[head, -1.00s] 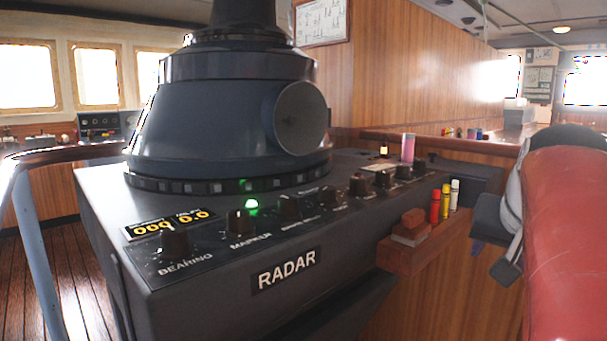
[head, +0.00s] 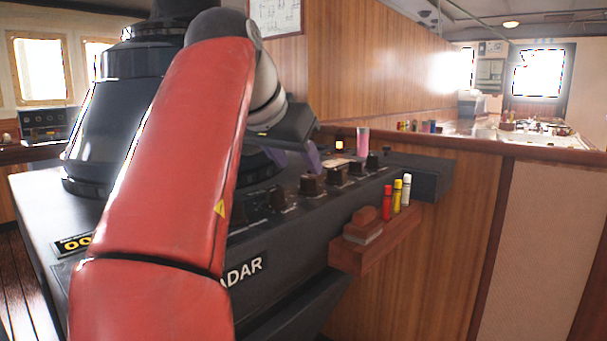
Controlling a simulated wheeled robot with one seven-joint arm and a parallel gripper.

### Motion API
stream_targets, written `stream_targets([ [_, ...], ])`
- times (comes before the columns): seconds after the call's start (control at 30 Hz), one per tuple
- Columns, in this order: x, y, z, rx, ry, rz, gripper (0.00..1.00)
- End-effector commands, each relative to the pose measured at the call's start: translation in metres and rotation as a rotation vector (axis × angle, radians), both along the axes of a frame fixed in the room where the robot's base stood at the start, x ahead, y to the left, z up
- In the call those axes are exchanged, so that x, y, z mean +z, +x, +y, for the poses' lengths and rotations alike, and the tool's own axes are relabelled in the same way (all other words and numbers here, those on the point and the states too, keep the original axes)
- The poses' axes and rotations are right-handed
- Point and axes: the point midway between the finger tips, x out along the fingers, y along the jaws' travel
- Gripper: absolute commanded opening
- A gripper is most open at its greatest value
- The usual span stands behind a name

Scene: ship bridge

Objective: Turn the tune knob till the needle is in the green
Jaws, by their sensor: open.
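A row of dark knobs (head: 312,185) runs along the sloping top of the grey radar console (head: 300,255). Their labels are too small to read, so I cannot tell which is the tune knob. A small amber-lit item (head: 339,144) stands behind the row; I can make out no needle or green band. My gripper (head: 296,158) is open, with purple fingers, over the far middle part of the panel behind the knobs. It appears apart from them and holds nothing. My red arm hides the near knobs and part of the panel.
The radar's dark hood (head: 100,120) rises at the left, close to my arm. A pink cylinder (head: 363,142) stands behind the far knobs. A wooden holder (head: 368,238) with red, yellow and white markers juts from the console's right side.

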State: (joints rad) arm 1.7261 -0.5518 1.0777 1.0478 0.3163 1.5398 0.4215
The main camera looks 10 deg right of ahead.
Motion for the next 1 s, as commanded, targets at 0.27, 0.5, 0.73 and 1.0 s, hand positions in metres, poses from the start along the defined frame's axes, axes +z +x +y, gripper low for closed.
stream_targets([
  [0.27, -0.03, 0.022, -0.02, 0.0, 0.0, 0.0, 0.48],
  [0.5, -0.037, 0.028, -0.025, 0.001, -0.001, -0.001, 0.48],
  [0.73, -0.037, 0.027, -0.025, 0.002, 0.0, -0.001, 0.4],
  [1.0, -0.037, 0.027, -0.025, 0.002, -0.001, -0.002, 0.05],
])
